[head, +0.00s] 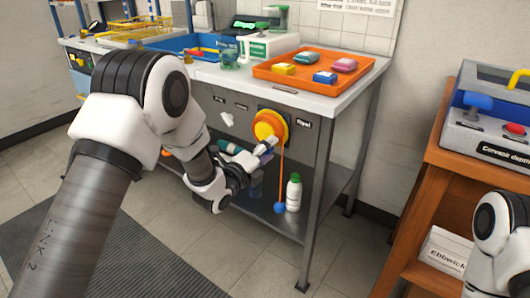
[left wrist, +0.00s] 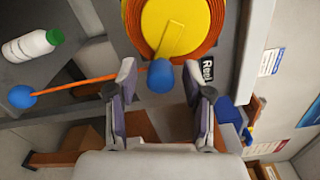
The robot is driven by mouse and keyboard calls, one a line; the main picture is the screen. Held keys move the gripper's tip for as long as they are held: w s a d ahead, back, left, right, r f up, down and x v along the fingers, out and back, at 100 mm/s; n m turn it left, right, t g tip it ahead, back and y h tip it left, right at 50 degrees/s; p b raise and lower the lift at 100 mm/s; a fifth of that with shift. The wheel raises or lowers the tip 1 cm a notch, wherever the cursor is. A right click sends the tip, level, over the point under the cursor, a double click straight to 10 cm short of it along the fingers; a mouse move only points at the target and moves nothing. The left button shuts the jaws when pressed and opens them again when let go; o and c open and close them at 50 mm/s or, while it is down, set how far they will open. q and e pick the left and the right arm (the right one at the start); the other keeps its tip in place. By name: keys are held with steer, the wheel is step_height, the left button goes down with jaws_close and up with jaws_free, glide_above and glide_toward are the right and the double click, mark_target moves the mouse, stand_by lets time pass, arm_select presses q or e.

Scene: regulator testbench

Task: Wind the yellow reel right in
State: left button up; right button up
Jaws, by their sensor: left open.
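The yellow reel (head: 266,126), with an orange rim, is mounted on the grey bench front beside a "Reel" label. It also shows at the top of the left wrist view (left wrist: 178,18). A yellow crank bar crosses its face, with a blue knob (left wrist: 160,77) at its end. An orange cord (head: 281,170) hangs from the reel to a blue ball (head: 280,208), also in the wrist view (left wrist: 22,96). My left gripper (head: 264,149) is open at the reel; its fingertips (left wrist: 160,70) lie either side of the knob, with gaps visible. My right gripper is out of view.
A white bottle with a green cap (head: 293,193) stands on the lower shelf near the ball. An orange tray (head: 313,68) with coloured blocks sits on the bench top. A wooden stand (head: 420,208) is at the right. Floor is clear in front.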

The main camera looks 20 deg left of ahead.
arm_select(q)
steer(key=v, duration=1.2)
